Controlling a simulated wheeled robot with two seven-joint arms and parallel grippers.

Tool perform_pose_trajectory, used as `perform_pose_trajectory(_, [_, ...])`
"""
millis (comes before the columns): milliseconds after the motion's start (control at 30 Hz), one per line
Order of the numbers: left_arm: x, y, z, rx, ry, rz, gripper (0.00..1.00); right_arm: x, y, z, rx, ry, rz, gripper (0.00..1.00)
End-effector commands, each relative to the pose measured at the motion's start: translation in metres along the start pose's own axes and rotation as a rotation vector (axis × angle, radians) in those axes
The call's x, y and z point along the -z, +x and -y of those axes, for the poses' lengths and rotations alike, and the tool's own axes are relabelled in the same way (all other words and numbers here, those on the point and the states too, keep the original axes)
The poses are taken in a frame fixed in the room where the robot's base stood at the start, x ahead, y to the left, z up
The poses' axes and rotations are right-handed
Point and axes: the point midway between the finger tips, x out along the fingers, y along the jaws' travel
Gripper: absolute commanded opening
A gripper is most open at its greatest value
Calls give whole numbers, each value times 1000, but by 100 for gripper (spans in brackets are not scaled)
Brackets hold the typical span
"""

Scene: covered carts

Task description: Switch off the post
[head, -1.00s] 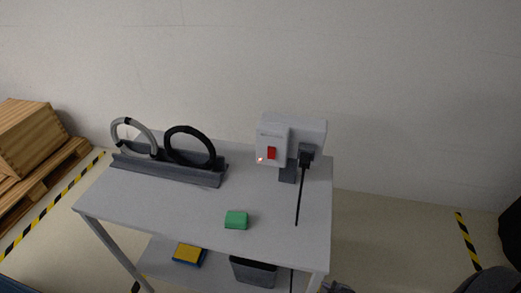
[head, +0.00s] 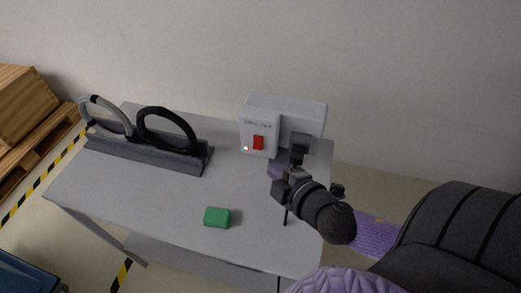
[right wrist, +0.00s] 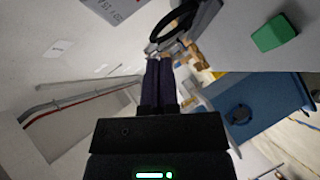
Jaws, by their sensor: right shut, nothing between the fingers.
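The post (head: 305,118) is a pale grey box on a short stand at the back right of the cart. Its front plate (head: 250,143) carries a red switch (head: 258,142) and a small lit reddish light (head: 246,148). A black plug with a cord sits beside the plate, partly behind my arm. My right gripper (head: 274,171) is shut and empty, a little below and right of the switch and apart from it. Its dark fingers (right wrist: 159,82) lie together in the right wrist view. Part of a pale lettered panel (right wrist: 115,8) shows there. My left gripper is not in view.
The cart top (head: 130,198) bears a dark rack (head: 150,156) with a grey ring and a black ring at the left, and a green block (head: 217,217) near the front. A wall stands behind. The cart's middle is clear.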

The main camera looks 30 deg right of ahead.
Motion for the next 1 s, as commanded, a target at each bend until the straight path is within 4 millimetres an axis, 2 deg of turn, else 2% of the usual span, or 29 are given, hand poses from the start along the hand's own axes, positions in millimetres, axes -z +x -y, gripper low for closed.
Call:
perform_pose_trajectory(100, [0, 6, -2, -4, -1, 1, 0, 0, 28, 0, -5, -3, -1, 0])
perform_pose_trajectory(333, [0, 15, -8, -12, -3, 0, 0, -1, 78, 0, -4, 0, 0, 0])
perform_pose_trajectory(400, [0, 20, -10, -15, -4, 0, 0, -11, 86, 3, 0, -3, 3, 0])
perform_pose_trajectory(600, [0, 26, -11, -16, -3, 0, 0, -26, 101, 1, 0, 0, 1, 0])
perform_pose_trajectory(1000, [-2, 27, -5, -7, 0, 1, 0, -29, 104, 1, -3, -2, 0, 0])
